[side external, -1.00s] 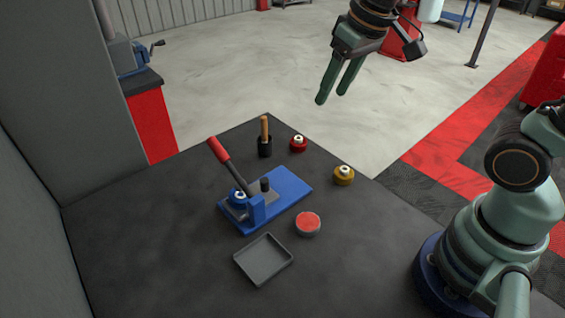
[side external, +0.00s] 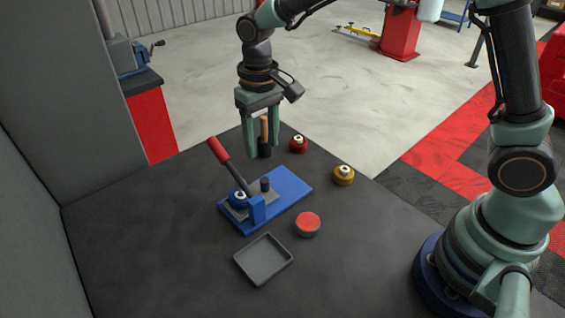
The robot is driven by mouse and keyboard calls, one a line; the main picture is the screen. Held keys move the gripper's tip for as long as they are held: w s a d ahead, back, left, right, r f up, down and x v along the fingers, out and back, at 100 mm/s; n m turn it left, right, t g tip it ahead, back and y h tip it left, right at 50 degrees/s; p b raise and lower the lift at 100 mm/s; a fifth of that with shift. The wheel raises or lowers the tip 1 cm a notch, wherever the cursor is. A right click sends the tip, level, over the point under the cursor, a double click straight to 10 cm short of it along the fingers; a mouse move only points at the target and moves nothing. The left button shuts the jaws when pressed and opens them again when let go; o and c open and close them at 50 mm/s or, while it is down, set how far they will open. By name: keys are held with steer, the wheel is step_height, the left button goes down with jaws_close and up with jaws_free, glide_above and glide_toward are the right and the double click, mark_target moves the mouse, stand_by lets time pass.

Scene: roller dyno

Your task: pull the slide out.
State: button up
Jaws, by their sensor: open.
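A blue-based hand press (side external: 286,193) stands on the dark table, with a red-handled lever (side external: 219,151) tilted up to the left. A grey slide plate (side external: 254,197) lies on its base. A short dark knob (side external: 265,184) stands upright at the plate's back right end. A blue round piece (side external: 238,196) with a pale centre is at the left end, partly behind the blue upright block. My gripper (side external: 262,152) points down, open, above and behind the press, apart from the knob. A wooden handle shows between its fingers; I cannot tell its depth relative to them.
The wooden-handled tool (side external: 265,133) stands in a black holder behind the press. A red round piece (side external: 298,144) and a yellow one (side external: 343,175) sit to the right. A red-topped tin (side external: 308,224) and an empty grey tray (side external: 263,277) are in front. The table's left is clear.

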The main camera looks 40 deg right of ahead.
mark_target(264, 180)
step_height(264, 180, down, 10)
steer(key=shift+r, duration=0.1)
stand_by(0.4)
jaws_close()
stand_by(1.2)
